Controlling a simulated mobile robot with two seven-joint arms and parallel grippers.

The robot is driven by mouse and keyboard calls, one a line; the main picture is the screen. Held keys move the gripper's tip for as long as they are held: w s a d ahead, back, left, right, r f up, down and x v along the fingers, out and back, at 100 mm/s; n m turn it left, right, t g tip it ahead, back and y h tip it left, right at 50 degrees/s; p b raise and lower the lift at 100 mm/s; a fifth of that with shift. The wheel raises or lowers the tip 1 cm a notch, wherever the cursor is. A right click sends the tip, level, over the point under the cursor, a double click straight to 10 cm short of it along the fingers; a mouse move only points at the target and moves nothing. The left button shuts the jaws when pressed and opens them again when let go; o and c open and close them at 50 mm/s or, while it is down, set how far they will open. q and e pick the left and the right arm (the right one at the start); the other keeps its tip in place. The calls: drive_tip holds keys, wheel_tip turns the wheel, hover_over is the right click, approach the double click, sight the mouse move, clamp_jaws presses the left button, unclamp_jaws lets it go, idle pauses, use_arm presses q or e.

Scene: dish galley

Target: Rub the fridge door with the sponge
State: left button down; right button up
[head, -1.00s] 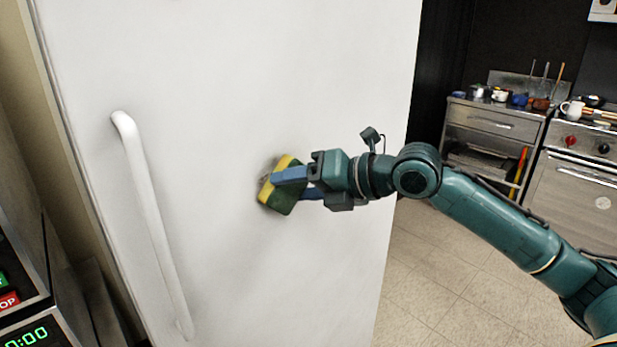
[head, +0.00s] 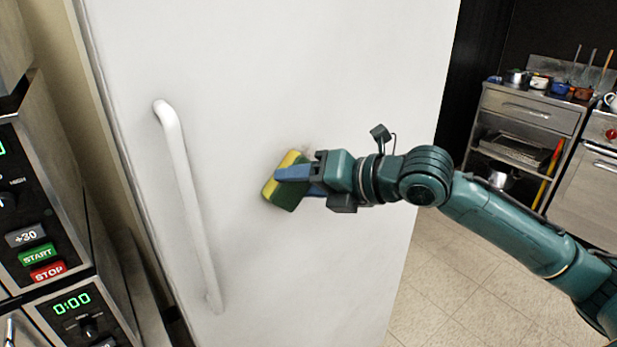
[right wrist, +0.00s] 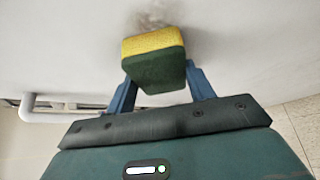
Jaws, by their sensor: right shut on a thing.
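The sponge (head: 284,193), yellow on one side and dark green on the other, is between the blue fingers of my right gripper (head: 294,181), which is shut on it. The sponge is at the white fridge door (head: 350,80), right of the door handle; I cannot tell whether it presses on the surface. In the right wrist view the sponge (right wrist: 155,68) has its yellow side towards the door. A faint grey-brown smudge (right wrist: 152,20) shows on the door just beyond it. My left gripper is out of view.
The long white door handle (head: 186,195) stands left of the sponge. Microwave-like appliances with buttons and displays (head: 75,302) are at the left edge. A steel shelf unit (head: 525,112) with pots stands at the back right. Tiled floor (head: 440,290) is clear at lower right.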

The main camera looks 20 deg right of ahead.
drive_tip(key=w+d+r+p, duration=0.1)
drive_tip(key=w+d+p, duration=0.1)
drive_tip(key=d, duration=0.5)
drive_tip(key=shift+w+d+r, duration=0.2)
drive_tip(key=shift+w+r, duration=0.05)
drive_tip(key=shift+w, duration=0.15)
idle(0.4)
drive_tip(key=s+d+b, duration=0.1)
drive_tip(key=s+b, duration=0.1)
drive_tip(key=s, duration=0.3)
drive_tip(key=shift+s+d, duration=0.4)
